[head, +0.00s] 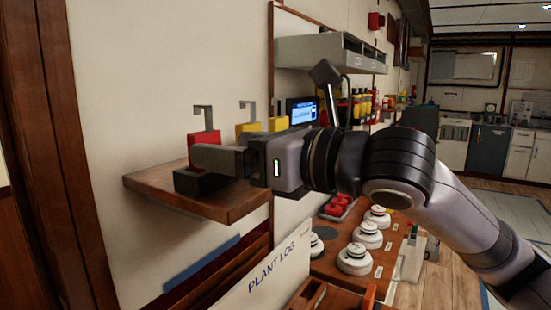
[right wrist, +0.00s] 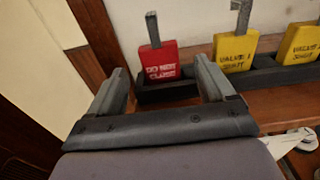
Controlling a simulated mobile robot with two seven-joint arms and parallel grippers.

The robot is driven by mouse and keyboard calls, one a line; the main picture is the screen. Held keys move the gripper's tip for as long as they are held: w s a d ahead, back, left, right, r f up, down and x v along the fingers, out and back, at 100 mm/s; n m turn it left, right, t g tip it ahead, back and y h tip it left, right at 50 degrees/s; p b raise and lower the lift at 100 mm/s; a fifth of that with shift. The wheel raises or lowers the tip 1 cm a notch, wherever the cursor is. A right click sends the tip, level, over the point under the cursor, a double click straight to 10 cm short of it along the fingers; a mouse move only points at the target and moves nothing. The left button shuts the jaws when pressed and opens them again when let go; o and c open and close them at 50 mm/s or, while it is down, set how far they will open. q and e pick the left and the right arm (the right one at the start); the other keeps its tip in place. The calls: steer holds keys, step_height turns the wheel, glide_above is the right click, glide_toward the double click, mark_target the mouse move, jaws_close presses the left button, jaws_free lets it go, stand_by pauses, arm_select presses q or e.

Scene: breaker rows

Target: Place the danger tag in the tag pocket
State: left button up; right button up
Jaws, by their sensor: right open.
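The red danger tag (head: 203,142) stands in a black holder (head: 200,183) on a wooden shelf (head: 240,203), with a grey hook on top. In the right wrist view the tag (right wrist: 160,62) reads "DO NOT CLOSE" and sits upright in the black holder (right wrist: 165,93). My right gripper (head: 205,157) is open, with its fingers level with the tag's lower part and partly covering it. In the right wrist view my right gripper (right wrist: 163,70) has one finger on each side of the tag, with no visible contact. I cannot make out the tag pocket for certain.
Yellow tags (right wrist: 235,52) stand beside the red one on the same shelf. A grey open-fronted rack (head: 330,50) hangs above. A "PLANT LOG" board (head: 265,280) and a wooden panel with white round knobs (head: 355,258) lie below. Open floor is at the right.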

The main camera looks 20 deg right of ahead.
steer(key=v, duration=0.6)
steer(key=shift+s+d+b, duration=0.25)
steer(key=shift+s+b, duration=0.1)
steer(key=shift+b, duration=0.05)
